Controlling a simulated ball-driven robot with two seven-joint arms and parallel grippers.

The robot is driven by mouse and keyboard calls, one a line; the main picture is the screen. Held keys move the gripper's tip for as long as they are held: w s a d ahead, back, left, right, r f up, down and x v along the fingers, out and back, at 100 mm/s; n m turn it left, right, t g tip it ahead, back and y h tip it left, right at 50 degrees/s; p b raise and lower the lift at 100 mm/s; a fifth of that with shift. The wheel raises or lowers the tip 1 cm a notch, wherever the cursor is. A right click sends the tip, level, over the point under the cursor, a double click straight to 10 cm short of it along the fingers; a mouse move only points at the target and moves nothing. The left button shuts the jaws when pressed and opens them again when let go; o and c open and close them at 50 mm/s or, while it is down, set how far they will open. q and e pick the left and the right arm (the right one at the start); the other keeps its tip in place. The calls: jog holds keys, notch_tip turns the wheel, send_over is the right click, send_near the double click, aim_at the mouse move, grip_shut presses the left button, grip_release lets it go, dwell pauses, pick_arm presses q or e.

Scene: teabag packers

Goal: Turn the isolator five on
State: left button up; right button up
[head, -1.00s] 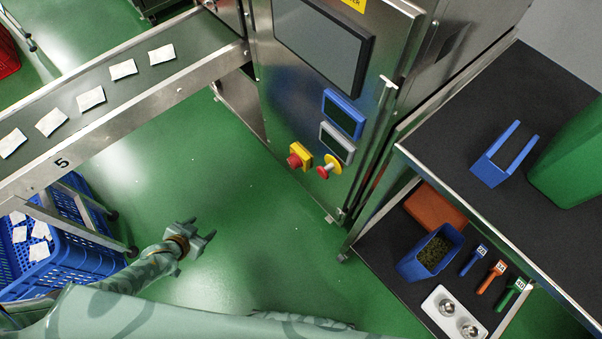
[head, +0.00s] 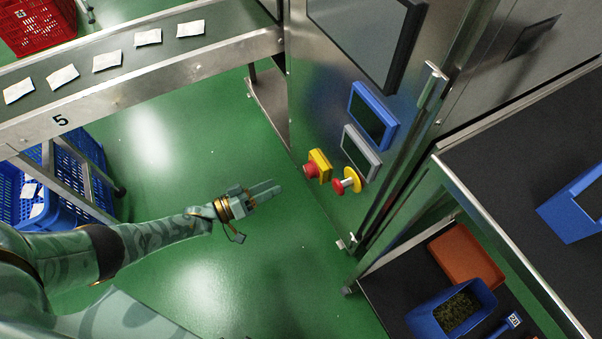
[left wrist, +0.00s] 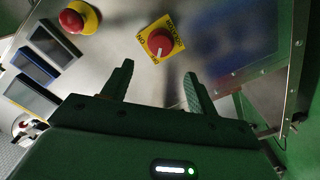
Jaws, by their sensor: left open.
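The isolator is a red rotary knob on a square yellow plate (head: 319,165) on the steel machine front. In the left wrist view the isolator (left wrist: 160,42) faces the camera, its white pointer toward the plate's lower corner. Lettering like "ON" is at the plate's left; the rest is hard to read. My left gripper (head: 266,190) is open and empty, left of the isolator and apart from it. In the left wrist view its two fingers (left wrist: 157,82) point toward the panel, with the knob beyond and between them. My right gripper is not in view.
A red mushroom button on a yellow disc (head: 352,180) is right beside the isolator. A grey-framed panel (head: 361,152) and blue-framed panel (head: 372,115) are above. The conveyor marked 5 (head: 180,70) carries teabags. A shelf unit (head: 470,165) stands right. The green floor around my gripper is clear.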

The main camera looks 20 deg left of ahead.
aim_at(306, 172)
pick_arm(q)
jog(key=b+x, duration=0.1)
jog(key=x, duration=0.7)
jog(key=shift+w+d+f+b, duration=0.15)
jog(key=shift+w+d+b, duration=0.05)
jog(key=shift+b, duration=0.1)
jog(key=shift+w+d, duration=0.25)
jog(key=shift+w, duration=0.1)
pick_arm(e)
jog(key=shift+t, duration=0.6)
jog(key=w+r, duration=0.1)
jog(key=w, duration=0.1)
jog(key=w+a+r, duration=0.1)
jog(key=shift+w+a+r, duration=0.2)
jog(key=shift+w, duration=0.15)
pick_arm(q)
jog(key=c, duration=1)
